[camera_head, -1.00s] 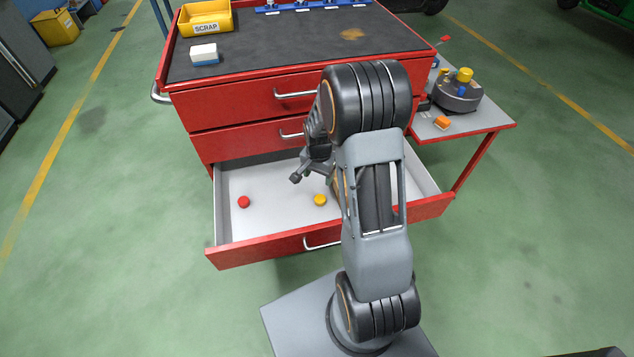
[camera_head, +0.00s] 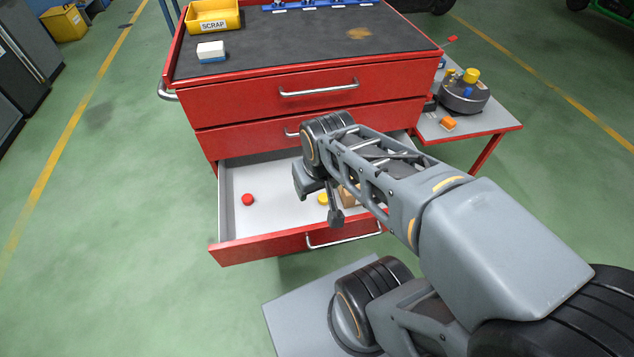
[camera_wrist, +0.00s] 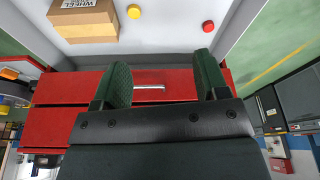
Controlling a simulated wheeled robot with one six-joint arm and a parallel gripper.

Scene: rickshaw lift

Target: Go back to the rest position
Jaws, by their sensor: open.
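My gripper (camera_head: 322,202) hangs over the open bottom drawer of the red tool cabinet, my arm folded in from the right. In the wrist view the two green fingers of my gripper (camera_wrist: 164,62) stand wide apart with nothing between them. The open drawer (camera_head: 232,222) holds a red round piece (camera_head: 248,199), a yellow round piece (camera_head: 323,199) and a cardboard box (camera_head: 348,197), partly hidden by my arm. In the wrist view the box (camera_wrist: 88,27) has a white label reading "WHEEL". My gripper appears clear of these pieces.
The cabinet top (camera_head: 290,45) carries a yellow SCRAP bin (camera_head: 212,17), a white-and-blue block (camera_head: 211,51) and a blue rack (camera_head: 322,3). A side shelf (camera_head: 495,117) on the right holds a round grey device (camera_head: 465,96) and an orange piece (camera_head: 448,123).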

